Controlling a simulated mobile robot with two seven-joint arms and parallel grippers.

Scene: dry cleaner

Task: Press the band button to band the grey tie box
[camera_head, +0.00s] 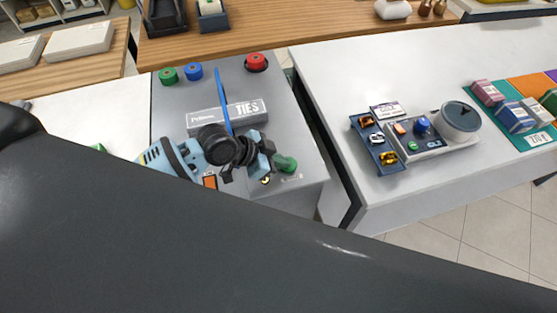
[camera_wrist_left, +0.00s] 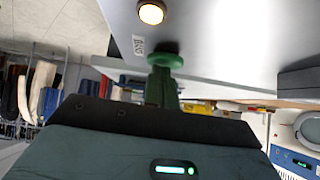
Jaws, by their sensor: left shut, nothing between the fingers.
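The grey tie box (camera_head: 256,108), lettered TIES, lies on the grey machine top (camera_head: 190,95). A thin blue strip (camera_head: 221,95) crosses it; I cannot tell if it is wrapped around the box. The green band button (camera_head: 287,165) is at the machine's front right corner. It also shows in the left wrist view (camera_wrist_left: 165,60), beside a small label. My left gripper (camera_head: 268,163) is shut and empty, right at the button. In the left wrist view its fingertips meet the green disc; whether the button is pressed down I cannot tell. My right gripper is not in view.
A lit amber lamp (camera_wrist_left: 151,12) is near the button. Green (camera_head: 168,75), blue (camera_head: 194,71) and red (camera_head: 256,62) round pieces stand at the machine's back. A white table (camera_head: 330,80) on the right bears a blue tray (camera_head: 369,146) and a device. My dark body part fills the foreground.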

